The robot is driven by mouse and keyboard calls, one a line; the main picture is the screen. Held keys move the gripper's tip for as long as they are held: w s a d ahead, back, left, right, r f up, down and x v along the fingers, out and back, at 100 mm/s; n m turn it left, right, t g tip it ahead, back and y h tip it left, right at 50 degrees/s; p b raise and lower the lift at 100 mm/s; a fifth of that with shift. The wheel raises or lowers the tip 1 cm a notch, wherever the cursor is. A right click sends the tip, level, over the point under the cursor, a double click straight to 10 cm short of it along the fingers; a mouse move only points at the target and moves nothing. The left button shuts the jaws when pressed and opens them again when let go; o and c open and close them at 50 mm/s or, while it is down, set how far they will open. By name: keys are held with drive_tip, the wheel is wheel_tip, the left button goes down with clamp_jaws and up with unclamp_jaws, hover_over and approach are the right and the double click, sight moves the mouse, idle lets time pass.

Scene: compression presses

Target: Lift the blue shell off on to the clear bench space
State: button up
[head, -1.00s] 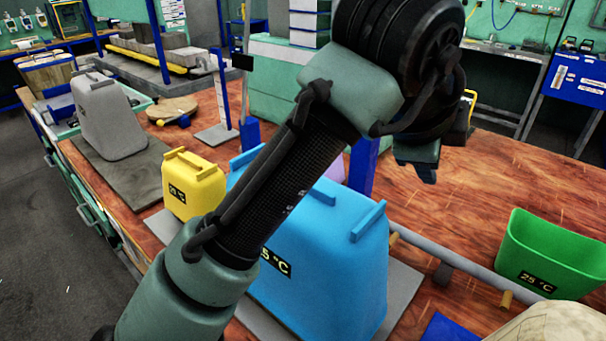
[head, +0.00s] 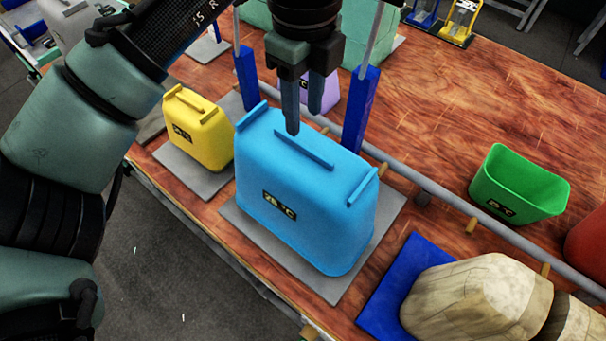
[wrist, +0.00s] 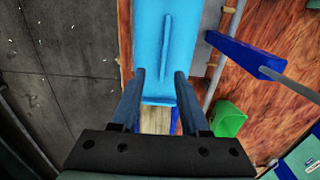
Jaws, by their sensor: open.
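The blue shell (head: 310,215) stands upright on a grey plate (head: 233,213) on the wooden bench. It has a raised bar along the middle of its top, a bar at each end and a small temperature label on its front. My gripper (head: 303,120) points down over the shell's top, its fingers apart and nothing between them. In the wrist view the blue shell (wrist: 166,45) lies ahead of the fingers, and the middle bar lies between their lines. I cannot tell whether a fingertip touches the shell. Clear bench space (head: 450,115) lies to the right, behind the pipe.
A yellow shell (head: 203,132) stands left of the blue one, a purple one (head: 325,95) behind. Blue posts (head: 360,108) rise close behind it. A grey pipe (head: 430,192) runs along the bench. A green bin (head: 520,190) and a pale stone-like block (head: 480,295) are at right.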

sight(303, 145)
drive_tip(key=shift+w+a+f+p, duration=0.15)
drive_tip(key=shift+f+p, duration=0.15)
drive_tip(key=shift+f, duration=1)
drive_tip(key=shift+w+d+f+p, duration=0.1)
drive_tip(key=shift+w+f+p, duration=0.15)
drive_tip(key=shift+f, duration=1.1)
drive_tip(key=shift+w+a+f+p, duration=0.1)
drive_tip(key=shift+f+p, duration=0.2)
drive_tip(key=shift+f, duration=1)
clamp_jaws()
